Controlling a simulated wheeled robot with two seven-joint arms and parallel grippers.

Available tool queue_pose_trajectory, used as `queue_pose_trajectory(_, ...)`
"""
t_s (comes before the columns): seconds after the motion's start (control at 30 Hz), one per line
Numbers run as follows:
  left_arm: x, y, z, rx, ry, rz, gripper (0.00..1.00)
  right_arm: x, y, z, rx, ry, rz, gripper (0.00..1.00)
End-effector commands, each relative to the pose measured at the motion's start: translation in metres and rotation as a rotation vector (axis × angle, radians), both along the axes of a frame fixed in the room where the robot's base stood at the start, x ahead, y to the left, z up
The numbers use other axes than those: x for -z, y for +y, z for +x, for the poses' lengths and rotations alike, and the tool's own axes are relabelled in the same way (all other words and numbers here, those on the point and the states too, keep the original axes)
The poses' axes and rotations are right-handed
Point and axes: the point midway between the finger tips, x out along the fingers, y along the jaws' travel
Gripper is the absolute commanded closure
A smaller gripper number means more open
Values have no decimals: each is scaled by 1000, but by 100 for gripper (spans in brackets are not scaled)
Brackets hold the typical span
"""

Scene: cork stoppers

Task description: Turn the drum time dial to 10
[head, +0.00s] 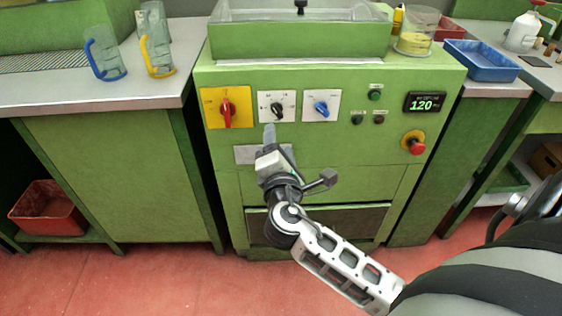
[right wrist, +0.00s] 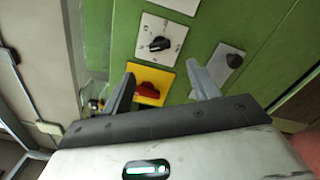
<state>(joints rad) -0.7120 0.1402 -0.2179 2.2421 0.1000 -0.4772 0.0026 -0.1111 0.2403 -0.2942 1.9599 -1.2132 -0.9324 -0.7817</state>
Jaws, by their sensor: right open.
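The green machine's front panel carries a row of knobs. A black knob on a white plate with marks around it (head: 277,107) is in the middle; it also shows in the right wrist view (right wrist: 158,43). To its right is a blue knob on a white plate (head: 321,108). The plate lettering is too small to read, so I cannot tell which is the drum time dial. My right gripper (head: 269,130) is just below the black knob in the head view. In the right wrist view its fingers (right wrist: 161,68) are apart, with nothing between them. My left gripper is out of view.
A red knob on a yellow plate (head: 227,107) is left of the black knob. Right are small buttons, a display reading 120 (head: 425,102) and a red stop button (head: 417,147). Jugs (head: 104,53) stand on the left counter.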

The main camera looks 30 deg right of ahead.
Motion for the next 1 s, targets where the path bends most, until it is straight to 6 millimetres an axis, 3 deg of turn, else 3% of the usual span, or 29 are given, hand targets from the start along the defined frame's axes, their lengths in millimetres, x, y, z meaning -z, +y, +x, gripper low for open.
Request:
queue_pose_trajectory(0.1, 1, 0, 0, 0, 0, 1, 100, 2, 13, -22, 0, 3, 2, 40)
queue_pose_trajectory(0.33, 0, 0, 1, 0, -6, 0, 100, 1, 27, -44, 0, 1, 0, 40)
queue_pose_trajectory(1.0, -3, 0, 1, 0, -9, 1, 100, 3, 30, -48, -7, 6, 23, 40)
